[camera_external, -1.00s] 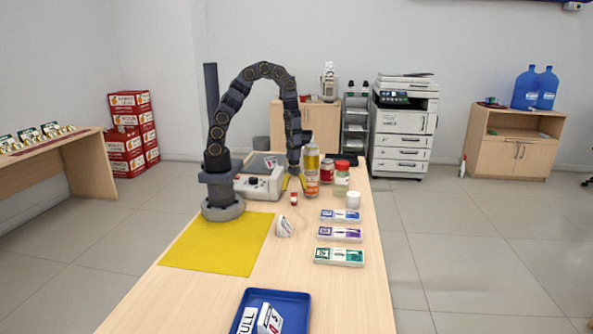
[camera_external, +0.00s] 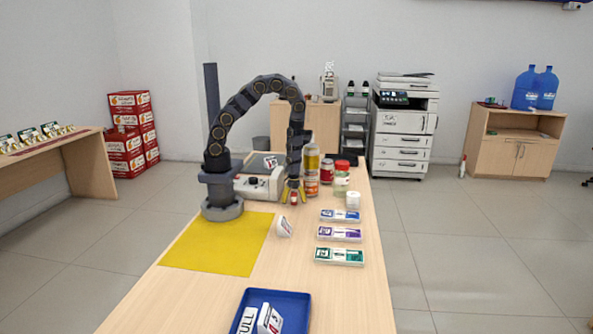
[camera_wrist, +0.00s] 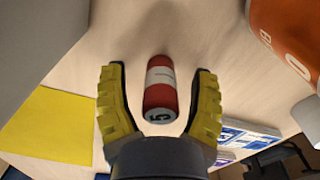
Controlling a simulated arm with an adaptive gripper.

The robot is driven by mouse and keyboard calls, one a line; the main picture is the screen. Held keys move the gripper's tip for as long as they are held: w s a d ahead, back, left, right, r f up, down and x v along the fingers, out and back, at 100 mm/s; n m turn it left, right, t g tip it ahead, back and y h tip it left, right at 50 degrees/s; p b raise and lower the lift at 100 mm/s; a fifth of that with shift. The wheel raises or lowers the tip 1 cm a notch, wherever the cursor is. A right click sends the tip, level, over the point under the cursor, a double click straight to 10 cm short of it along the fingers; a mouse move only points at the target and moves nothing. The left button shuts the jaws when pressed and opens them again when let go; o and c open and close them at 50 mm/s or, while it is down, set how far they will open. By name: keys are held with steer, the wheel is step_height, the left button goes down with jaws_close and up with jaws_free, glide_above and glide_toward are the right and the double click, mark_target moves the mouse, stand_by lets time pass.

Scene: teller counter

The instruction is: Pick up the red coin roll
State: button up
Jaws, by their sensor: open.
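The red coin roll (camera_wrist: 160,88) has a white band and a label with a dark "5" on its near end. In the wrist view it lies between the two yellow fingers of my gripper (camera_wrist: 160,95), with a gap on each side. My gripper is open. In the external view my gripper (camera_external: 293,196) points down at the counter, with the small red coin roll (camera_external: 293,198) between its fingertips.
Jars and bottles, among them an orange-labelled one (camera_external: 312,187), stand close to the right of my gripper. A grey machine (camera_external: 259,187) is close on the left. Coin trays (camera_external: 340,234), a yellow mat (camera_external: 215,246) and a blue tray (camera_external: 298,297) lie nearer the camera.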

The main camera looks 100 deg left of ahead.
jaws_close()
steer(key=shift+r, duration=0.1)
